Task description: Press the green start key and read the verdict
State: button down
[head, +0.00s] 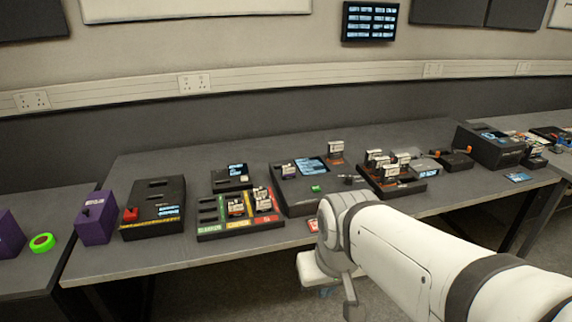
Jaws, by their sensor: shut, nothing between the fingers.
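The green key (316,189) is a small bright block on the front right of a dark tester box (292,199) near the middle of the bench. The box has a lit blue-white screen (311,166), whose text is too small to read. A small module sits upright at the box's left side. My white arm (400,255) reaches in from the lower right, and its bend lies in front of the bench edge, just right of and below the green key. My gripper cannot be made out.
A sorting tray (208,236) with yellow, green and red lanes stands left of the tester. A module rack (388,190) stands right of it. A box with a red button (131,214) and purple blocks (95,225) are further left. Bare bench lies behind the boxes.

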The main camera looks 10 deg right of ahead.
aim_at(315, 188)
jog(key=i, duration=0.85)
